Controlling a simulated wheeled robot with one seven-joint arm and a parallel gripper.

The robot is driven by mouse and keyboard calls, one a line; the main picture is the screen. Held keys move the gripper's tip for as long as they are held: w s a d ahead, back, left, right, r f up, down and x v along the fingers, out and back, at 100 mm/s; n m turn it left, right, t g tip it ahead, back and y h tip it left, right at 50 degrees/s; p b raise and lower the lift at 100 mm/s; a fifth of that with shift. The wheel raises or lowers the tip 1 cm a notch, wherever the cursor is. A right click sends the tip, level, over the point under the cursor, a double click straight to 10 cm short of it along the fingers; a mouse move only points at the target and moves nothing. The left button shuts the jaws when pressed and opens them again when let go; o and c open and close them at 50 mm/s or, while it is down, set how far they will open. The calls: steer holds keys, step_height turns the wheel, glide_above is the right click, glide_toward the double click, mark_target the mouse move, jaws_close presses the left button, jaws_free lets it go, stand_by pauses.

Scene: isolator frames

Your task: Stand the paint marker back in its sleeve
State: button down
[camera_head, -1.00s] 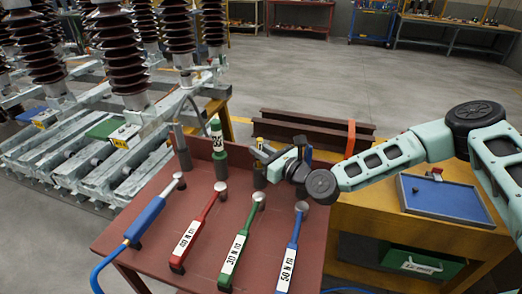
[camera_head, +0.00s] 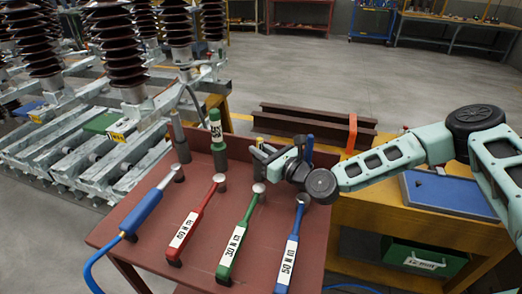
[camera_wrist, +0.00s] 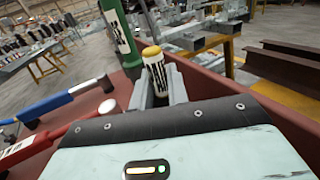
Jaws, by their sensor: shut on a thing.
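The paint marker (camera_wrist: 154,72) has a yellow cap and a white body with dark lettering. It stands roughly upright between the fingers of my gripper (camera_wrist: 158,92) in the wrist view, and the fingers are shut on it. Its lower part is hidden behind the gripper body. In the head view my gripper (camera_head: 264,153) is over the back part of the red table, with the marker (camera_head: 259,143) small at its tip. I cannot make out for certain the marker's sleeve, or whether the marker's lower end is inside it.
On the red table (camera_head: 205,250) lie a blue-handled tool (camera_head: 143,212) and red (camera_head: 189,232), green (camera_head: 236,246) and blue (camera_head: 288,258) wrenches. A green labelled tool (camera_head: 216,131) stands upright in a dark holder left of my gripper. A grey upright piece (camera_head: 179,138) stands further left.

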steer(key=c, duration=1.3)
jaws_free()
step_height(320, 180, up, 10)
steer(key=s+a+f+n+g+h, duration=0.1)
steer(key=s+a+f+n+g, duration=0.1)
steer(key=s+n+g, duration=0.3)
steer(key=s+a+f+n+g, duration=0.2)
steer(key=s+a+f+n, duration=0.1)
steer(key=s+n, duration=0.4)
steer(key=s+a+f+n+g+h, duration=0.1)
steer(key=s+a+f+n+g, duration=0.1)
steer(key=s+n+g, duration=0.3)
steer(key=s+d+r+n+h, duration=0.3)
steer(key=s+d+n, duration=0.2)
steer(key=s+n, duration=0.1)
steer(key=s+d+r+n+g+h+p, duration=0.1)
steer(key=s+d+r+n+h, duration=0.2)
steer(key=s+d+n, duration=0.2)
steer(key=s+d+r+n+h, duration=0.3)
steer(key=s+d+n, duration=0.3)
steer(key=s, duration=0.3)
steer(key=shift+r+n+g, duration=0.3)
steer(key=shift+r+n, duration=0.3)
steer(key=shift+n, duration=0.1)
